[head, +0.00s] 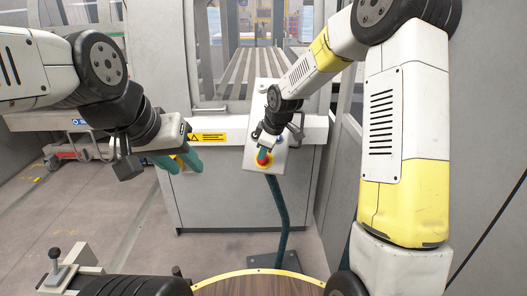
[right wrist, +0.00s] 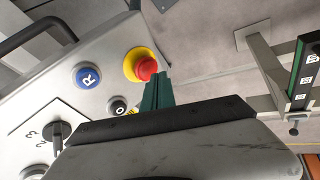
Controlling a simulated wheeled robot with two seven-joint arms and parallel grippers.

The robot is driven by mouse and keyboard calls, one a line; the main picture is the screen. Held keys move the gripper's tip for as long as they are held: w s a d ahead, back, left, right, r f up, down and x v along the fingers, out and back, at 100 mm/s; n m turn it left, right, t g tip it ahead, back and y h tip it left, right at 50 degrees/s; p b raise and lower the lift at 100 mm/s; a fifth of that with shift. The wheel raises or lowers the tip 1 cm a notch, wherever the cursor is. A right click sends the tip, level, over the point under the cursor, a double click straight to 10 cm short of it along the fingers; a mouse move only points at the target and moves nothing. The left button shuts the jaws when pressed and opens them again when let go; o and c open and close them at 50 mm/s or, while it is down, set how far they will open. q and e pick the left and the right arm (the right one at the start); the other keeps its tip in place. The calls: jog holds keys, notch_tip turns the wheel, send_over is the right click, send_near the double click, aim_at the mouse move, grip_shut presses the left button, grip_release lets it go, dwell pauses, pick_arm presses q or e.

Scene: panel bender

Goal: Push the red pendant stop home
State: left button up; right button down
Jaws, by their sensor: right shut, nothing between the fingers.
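The red stop button (right wrist: 147,70) sits in a yellow ring on the grey pendant box (right wrist: 110,48). In the head view the red button (head: 263,158) is near the pendant's lower end. My right gripper (right wrist: 157,78) is shut and empty, its green fingertips at the edge of the red button; whether they touch it I cannot tell. In the head view my right gripper (head: 265,151) partly covers the button. My left gripper (head: 180,164) is open and empty, well to the left of the pendant, its green fingers pointing down.
The pendant also carries a blue R button (right wrist: 88,76), a black O button (right wrist: 118,107) and a selector knob (right wrist: 57,134). A black handle (right wrist: 38,32) stands along its edge. A green post (head: 280,215) holds the pendant before the grey machine (head: 220,195).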

jog(key=v, duration=1.1)
jog(key=shift+s+a, duration=0.3)
jog(key=shift+a, duration=0.05)
jog(key=s+d+r+m, duration=0.2)
jog(key=s+d+m, duration=0.1)
jog(key=s, duration=0.6)
jog(key=s+d+r+m+t, duration=0.1)
jog(key=s+d+r+m, duration=0.1)
jog(key=s+d+m, duration=0.2)
jog(key=s+d+r+m, duration=0.2)
jog(key=s+d+m, duration=0.2)
jog(key=s, duration=0.9)
jog(key=m, duration=0.3)
jog(key=shift+s+r+t, duration=0.25)
jog(key=shift+s+t, duration=0.1)
jog(key=shift+t, duration=0.05)
jog(key=shift+a, duration=0.15)
